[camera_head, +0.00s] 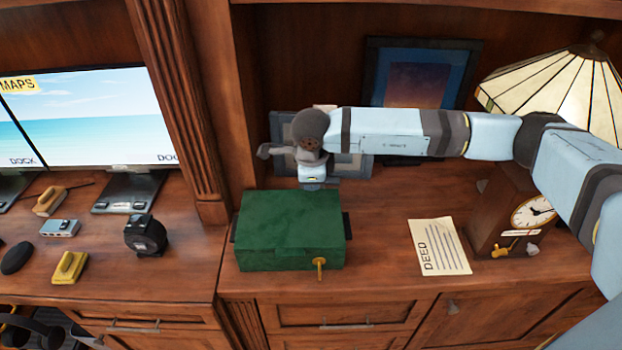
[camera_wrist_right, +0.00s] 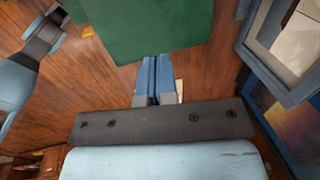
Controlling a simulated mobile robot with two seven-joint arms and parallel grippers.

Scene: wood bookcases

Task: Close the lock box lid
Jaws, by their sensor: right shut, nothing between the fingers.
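The green lock box (camera_head: 290,225) stands on the wooden desk, with a brass key (camera_head: 320,268) at its front. Its lid looks down over the box; I cannot tell whether it is fully flush. My right gripper (camera_head: 313,186) is at the back edge of the box, pointing down, with its fingertips largely hidden. In the right wrist view, the shut, empty blue fingers (camera_wrist_right: 156,72) end close to the green box (camera_wrist_right: 150,25); I cannot tell whether they touch it. My left gripper is not in view.
A paper deed (camera_head: 440,247) and a clock (camera_head: 520,215) are to the right, near a lamp (camera_head: 560,90). Picture frames (camera_head: 420,70) stand behind. A wooden pillar (camera_head: 180,100) rises left of the box. The desk between box and deed is clear.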

